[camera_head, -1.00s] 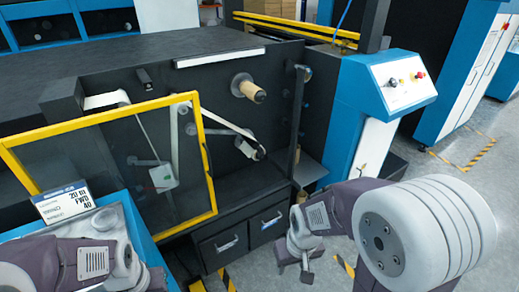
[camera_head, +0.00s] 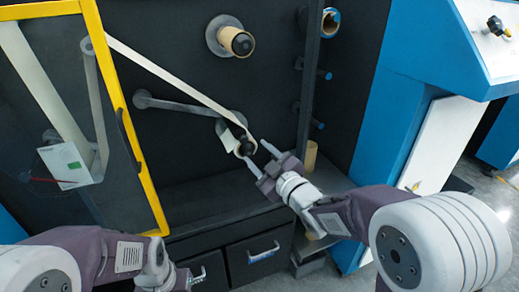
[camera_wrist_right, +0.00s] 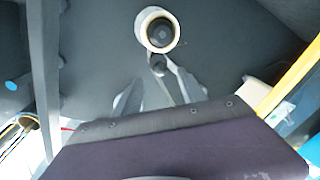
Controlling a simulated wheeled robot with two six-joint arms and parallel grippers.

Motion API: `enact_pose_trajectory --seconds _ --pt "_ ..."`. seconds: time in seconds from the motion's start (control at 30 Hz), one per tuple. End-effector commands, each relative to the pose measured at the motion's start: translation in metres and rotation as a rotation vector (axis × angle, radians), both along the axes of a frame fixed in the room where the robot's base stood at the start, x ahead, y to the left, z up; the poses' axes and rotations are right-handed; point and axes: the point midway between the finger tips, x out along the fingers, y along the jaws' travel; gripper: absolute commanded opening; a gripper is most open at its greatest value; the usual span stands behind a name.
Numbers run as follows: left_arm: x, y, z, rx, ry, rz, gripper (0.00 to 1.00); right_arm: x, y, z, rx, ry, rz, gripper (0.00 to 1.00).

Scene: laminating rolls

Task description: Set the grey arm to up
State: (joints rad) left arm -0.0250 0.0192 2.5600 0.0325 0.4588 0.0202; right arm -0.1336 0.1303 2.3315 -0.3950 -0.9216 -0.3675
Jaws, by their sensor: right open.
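The grey arm (camera_head: 185,106) is on the dark machine panel, right of the yellow-framed door. It runs from a rounded end at left, sloping slightly down to the right. A black knob (camera_head: 247,147) with a pale web around it sits below its right end. My right gripper (camera_head: 259,156) is open, fingers pointing up-left, just below and right of the knob. In the right wrist view, the open gripper's fingers (camera_wrist_right: 158,90) lie either side of a strip with a small dark end. I cannot tell whether they touch anything.
The yellow-framed clear door (camera_head: 130,110) stands at left. A cardboard core on a spindle (camera_head: 236,41) projects above the grey arm. A dark vertical post (camera_head: 306,80) stands at right, with other spindles beyond it. Drawers (camera_head: 258,255) lie below.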

Motion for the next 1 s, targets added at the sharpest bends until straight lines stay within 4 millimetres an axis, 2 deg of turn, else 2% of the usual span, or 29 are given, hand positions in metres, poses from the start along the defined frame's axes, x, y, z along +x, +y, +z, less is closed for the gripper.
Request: enact_pose_trajectory --seconds 0.13,0.23,0.5,0.63,0.97,1.0 --pt "0.000 0.000 0.001 0.000 0.000 0.000 0.36 0.001 0.002 0.004 0.000 -0.013 0.007 0.48" --pt "0.000 0.000 -0.002 0.000 -0.001 0.000 0.36 0.009 0.006 0.003 0.000 -0.012 0.007 0.48" --pt "0.000 0.000 -0.011 0.000 0.000 0.000 0.36 0.059 0.030 0.001 0.000 -0.009 0.006 0.48" --pt "0.000 0.000 -0.013 0.000 0.000 0.000 0.36 0.075 0.037 0.002 0.000 -0.010 0.004 0.48" --pt "0.000 0.000 -0.013 0.000 0.000 0.000 0.36 0.082 0.040 0.003 0.001 -0.008 0.003 0.48" --pt "0.000 0.000 -0.013 0.000 0.000 0.000 0.36 0.082 0.040 0.003 0.001 -0.008 0.003 0.40"
